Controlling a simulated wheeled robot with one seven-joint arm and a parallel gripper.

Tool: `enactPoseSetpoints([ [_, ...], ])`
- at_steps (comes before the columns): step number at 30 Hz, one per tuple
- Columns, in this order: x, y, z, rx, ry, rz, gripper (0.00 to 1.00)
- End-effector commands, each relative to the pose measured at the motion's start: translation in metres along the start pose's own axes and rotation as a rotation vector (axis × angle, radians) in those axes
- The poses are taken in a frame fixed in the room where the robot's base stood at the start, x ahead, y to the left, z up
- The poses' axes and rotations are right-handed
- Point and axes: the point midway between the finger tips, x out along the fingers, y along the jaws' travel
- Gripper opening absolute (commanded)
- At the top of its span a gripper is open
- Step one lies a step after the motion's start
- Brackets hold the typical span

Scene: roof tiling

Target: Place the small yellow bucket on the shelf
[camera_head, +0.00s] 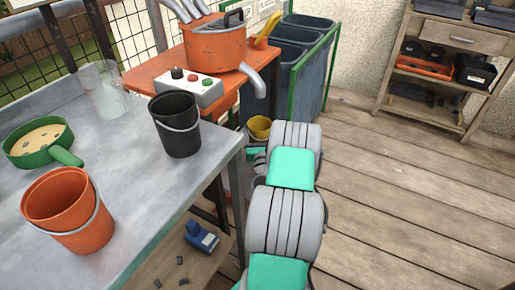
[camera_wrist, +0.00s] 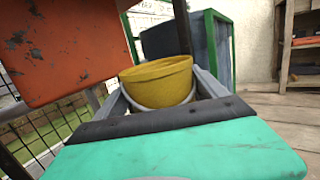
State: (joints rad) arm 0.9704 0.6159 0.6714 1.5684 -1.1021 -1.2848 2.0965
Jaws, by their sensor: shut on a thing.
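The small yellow bucket (camera_wrist: 157,80) is between the two fingers of my gripper (camera_wrist: 160,95) in the wrist view. My gripper is shut on it, and its pale handle hangs across the front. The head view shows the bucket's upper part (camera_head: 259,127) just beyond my grey and green arm, which hides its lower part and most of my gripper. The wooden shelf unit (camera_head: 385,85) stands against the wall at the upper right, well apart from the bucket. Its edge also shows at the right of the wrist view (camera_wrist: 281,50).
A metal table (camera_head: 135,165) at left holds a black bucket (camera_head: 177,128), an orange bucket (camera_head: 68,210) and a green sieve (camera_head: 40,143). An orange machine (camera_head: 213,45) and dark bins (camera_head: 300,60) stand behind my gripper. The wooden floor (camera_head: 400,190) at right is clear.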

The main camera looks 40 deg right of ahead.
Motion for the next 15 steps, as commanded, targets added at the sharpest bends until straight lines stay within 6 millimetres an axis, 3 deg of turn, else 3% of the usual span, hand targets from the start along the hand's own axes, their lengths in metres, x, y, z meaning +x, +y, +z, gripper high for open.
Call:
enactPoseSetpoints([
  [8, -0.007, -0.001, -0.046, 0.001, -0.001, -0.001, 0.41],
  [15, -0.006, -0.001, -0.046, 0.000, -0.002, -0.001, 0.41],
])
